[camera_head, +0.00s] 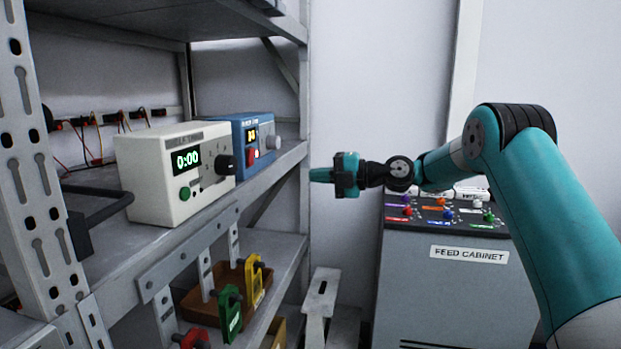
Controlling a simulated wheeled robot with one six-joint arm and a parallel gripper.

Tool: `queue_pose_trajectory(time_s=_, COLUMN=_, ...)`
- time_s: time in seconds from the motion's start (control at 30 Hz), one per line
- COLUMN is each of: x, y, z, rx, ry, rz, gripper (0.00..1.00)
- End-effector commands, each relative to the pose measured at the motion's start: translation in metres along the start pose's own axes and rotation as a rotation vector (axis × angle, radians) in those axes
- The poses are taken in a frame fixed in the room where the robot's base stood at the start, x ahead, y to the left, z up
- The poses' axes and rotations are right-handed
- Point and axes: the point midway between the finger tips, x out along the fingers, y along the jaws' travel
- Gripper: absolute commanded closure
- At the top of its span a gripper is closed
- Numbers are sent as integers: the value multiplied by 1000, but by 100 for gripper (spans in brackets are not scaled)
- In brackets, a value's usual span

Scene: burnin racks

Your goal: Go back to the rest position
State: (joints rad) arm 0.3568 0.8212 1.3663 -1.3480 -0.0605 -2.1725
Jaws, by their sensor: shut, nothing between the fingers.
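My gripper (322,175) is in the middle of the view, at the end of my teal arm reaching in from the right. Its fingers are shut, point left toward the rack, and hold nothing. It hangs in the air to the right of the rack shelf, apart from everything around it. The white timer box (176,170) on the shelf shows 0:00 in green digits, with a green button and a black knob. The blue box (246,142) behind it has a small yellow display and a red button.
The grey metal rack (268,172) fills the left side. The feed cabinet (450,290), with coloured knobs on top, stands below my arm. A white stand (320,295) is between them. The wall behind is bare.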

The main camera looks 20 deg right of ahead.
Motion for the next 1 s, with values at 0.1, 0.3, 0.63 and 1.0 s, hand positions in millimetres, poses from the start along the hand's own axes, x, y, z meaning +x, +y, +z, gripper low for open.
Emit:
queue_pose_trajectory(time_s=0.1, x=1, y=0, z=0, rx=0, ry=1, rz=0, gripper=100)
queue_pose_trajectory(time_s=0.3, x=1, y=0, z=0, rx=0, ry=1, rz=0, gripper=100)
queue_pose_trajectory(time_s=0.63, x=31, y=29, z=-80, rx=371, ry=32, rz=-221, gripper=100)
queue_pose_trajectory(time_s=1.0, x=-34, y=20, z=-318, rx=1385, ry=-441, rz=-826, gripper=100)
